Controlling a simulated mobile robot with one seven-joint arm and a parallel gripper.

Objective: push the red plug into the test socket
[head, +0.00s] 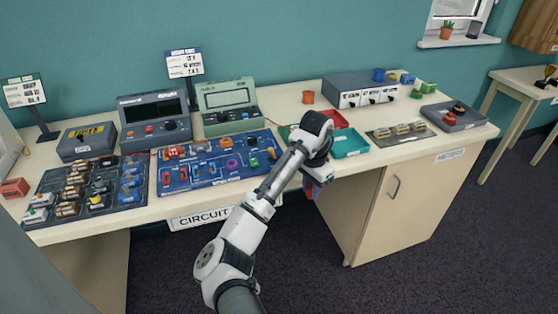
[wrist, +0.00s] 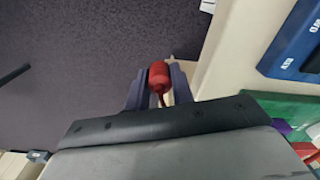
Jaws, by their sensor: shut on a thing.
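The red plug (wrist: 159,77) shows in the wrist view, upright between my two fingers, with a thin red part running back toward the palm. My gripper (wrist: 158,88) is shut on it. In the head view my gripper (head: 314,187) hangs at the table's front edge, right of the blue circuit board, mostly behind my own wrist. The plug cannot be made out clearly there. In the wrist view the plug is over the dark floor, just off the table edge. I cannot tell which thing is the test socket.
The blue circuit board (head: 207,178) carries several parts. Left of it is a dark sorting tray (head: 47,190). Two meters (head: 151,120) stand behind. A teal tray (head: 350,143) is right of my wrist. A green board (wrist: 282,106) lies close to my gripper. The floor in front is clear.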

